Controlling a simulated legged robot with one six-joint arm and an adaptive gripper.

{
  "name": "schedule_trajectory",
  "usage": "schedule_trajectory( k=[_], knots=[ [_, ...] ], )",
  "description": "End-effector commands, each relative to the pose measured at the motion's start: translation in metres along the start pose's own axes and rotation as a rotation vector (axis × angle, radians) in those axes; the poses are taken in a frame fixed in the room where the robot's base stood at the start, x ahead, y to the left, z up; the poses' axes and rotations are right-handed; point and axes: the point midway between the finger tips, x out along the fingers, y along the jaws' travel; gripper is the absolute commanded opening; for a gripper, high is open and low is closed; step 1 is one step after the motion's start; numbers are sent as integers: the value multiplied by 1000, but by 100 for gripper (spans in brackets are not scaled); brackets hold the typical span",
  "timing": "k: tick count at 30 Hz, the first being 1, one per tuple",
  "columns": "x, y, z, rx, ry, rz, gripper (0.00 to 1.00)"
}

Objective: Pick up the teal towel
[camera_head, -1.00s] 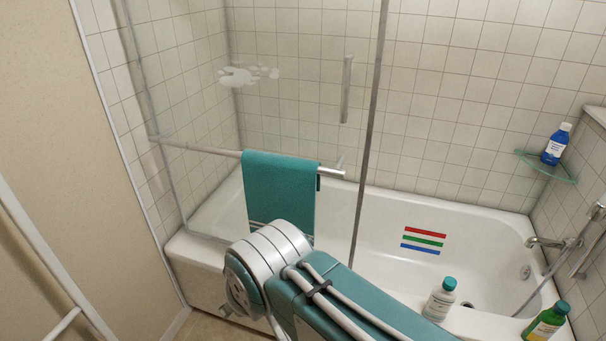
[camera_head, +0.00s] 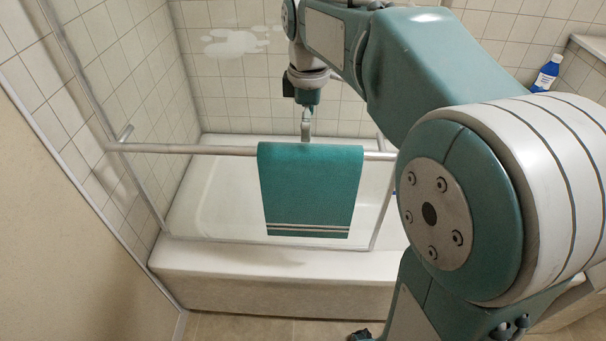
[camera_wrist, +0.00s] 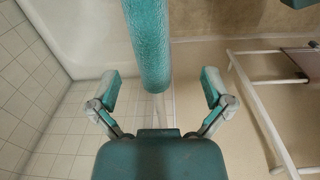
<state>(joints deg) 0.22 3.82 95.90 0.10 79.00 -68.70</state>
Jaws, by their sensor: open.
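The teal towel (camera_head: 311,190) hangs folded over a metal rail on the glass screen in front of the bathtub, with pale stripes near its lower edge. My gripper (camera_head: 306,127) points down just above the towel's top fold in the head view. In the wrist view the towel (camera_wrist: 150,45) runs down from the top middle, its end lying between the two spread fingers of my gripper (camera_wrist: 161,87). A gap shows on both sides, and neither finger appears to touch it. Whether the fingertips reach below the fold is hard to tell in the head view.
The rail (camera_head: 200,149) runs across the glass screen. The white bathtub (camera_head: 280,262) lies behind and below. A blue bottle (camera_head: 546,73) stands at the far right. A pale ladder-like rack (camera_wrist: 262,100) shows right in the wrist view. My arm hides much of the right side.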

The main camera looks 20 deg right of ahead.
Motion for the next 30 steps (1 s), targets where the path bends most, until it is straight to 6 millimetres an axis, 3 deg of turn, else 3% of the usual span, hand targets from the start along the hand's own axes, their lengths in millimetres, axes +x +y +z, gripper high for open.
schedule_trajectory(
  k=[5, 12, 30],
  knots=[
    [8, 10, -1, -64, -6, -25, 100],
    [46, 8, -3, -64, -9, -26, 100],
    [110, 9, -2, -62, -8, -22, 100]
  ],
)
